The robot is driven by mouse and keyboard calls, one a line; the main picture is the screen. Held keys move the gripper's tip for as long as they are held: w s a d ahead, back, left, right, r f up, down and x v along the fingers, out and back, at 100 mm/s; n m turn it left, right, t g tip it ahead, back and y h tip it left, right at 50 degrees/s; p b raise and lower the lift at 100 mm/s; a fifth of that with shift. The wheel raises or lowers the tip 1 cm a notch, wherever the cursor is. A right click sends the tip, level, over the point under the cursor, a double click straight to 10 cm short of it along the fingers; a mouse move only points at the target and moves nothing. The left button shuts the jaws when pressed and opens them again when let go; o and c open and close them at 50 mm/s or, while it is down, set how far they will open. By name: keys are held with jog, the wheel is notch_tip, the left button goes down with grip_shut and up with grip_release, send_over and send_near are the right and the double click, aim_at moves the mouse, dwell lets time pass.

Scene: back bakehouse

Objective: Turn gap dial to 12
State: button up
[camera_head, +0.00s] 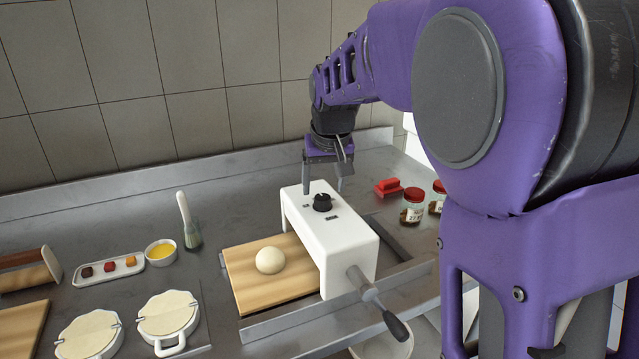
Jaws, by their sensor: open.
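The gap dial (322,202) is a small black round knob on the top of a white box-shaped roller machine (345,236). Small dark markings show on the top beside the dial, too small to read. My gripper (324,188) points down, open and empty, just behind and above the dial, with one finger to its left and one to its right. I cannot tell whether the fingers touch the machine. The dial's pointer setting is too small to tell.
A crank handle (384,311) sticks out at the machine's front. A dough ball (270,260) sits on a wooden board (245,291) at its left. Red-lidded jars (412,206) and a red object (388,187) stand to the right. Round dough-filled moulds (168,312) lie front left.

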aim_at(323, 198)
jog(key=shift+x, duration=1.8)
grip_shut()
